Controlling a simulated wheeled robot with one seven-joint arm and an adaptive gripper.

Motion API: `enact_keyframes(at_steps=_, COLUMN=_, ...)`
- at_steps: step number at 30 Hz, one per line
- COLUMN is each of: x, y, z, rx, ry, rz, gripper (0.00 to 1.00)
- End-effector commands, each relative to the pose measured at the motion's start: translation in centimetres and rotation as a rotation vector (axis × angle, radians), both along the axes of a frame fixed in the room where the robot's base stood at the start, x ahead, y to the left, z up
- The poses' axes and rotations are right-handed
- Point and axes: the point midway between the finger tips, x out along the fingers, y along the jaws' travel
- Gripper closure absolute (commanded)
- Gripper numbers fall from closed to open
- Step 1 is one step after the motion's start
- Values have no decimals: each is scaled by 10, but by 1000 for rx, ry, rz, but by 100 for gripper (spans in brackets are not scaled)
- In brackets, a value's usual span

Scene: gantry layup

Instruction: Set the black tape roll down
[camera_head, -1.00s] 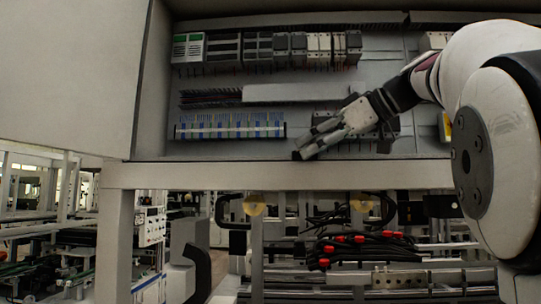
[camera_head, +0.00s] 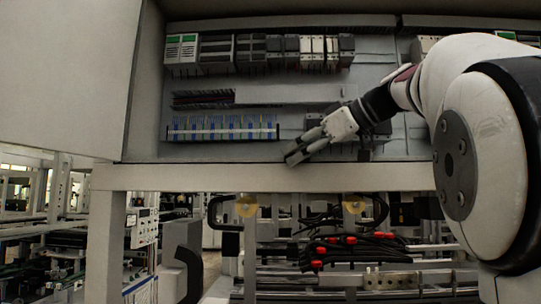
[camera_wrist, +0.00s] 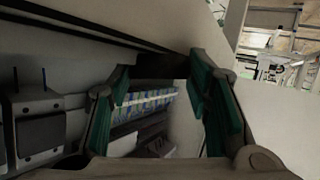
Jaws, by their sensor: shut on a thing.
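My gripper (camera_head: 298,152) reaches in from the right, low in front of the open cabinet, with its fingertips close to the cabinet's bottom front edge. It is shut on a small dark thing at its tips, which I take to be the black tape roll (camera_head: 294,157). In the wrist view the dark roll (camera_wrist: 162,66) shows between the green-padded fingers of my gripper (camera_wrist: 160,72). Its round shape cannot be made out. I cannot tell whether it touches the cabinet ledge (camera_head: 270,177).
A row of modules (camera_head: 260,53) lines the cabinet's back wall, with a blue-green terminal strip (camera_head: 222,128) below, left of my gripper. Dark blocks (camera_head: 365,140) stand behind my gripper. Below the ledge hang black cables with red ends (camera_head: 350,246). A grey panel (camera_head: 65,75) stands at left.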

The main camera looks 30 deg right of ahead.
Motion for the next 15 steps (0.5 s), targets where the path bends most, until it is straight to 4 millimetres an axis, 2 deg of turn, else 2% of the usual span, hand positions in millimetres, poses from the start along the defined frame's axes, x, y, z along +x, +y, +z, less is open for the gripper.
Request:
enact_keyframes(at_steps=8, x=0, y=0, z=15, rx=-2, ry=-2, rz=1, gripper=87)
enact_keyframes(at_steps=15, x=0, y=-1, z=48, rx=-2, ry=-2, rz=1, gripper=87)
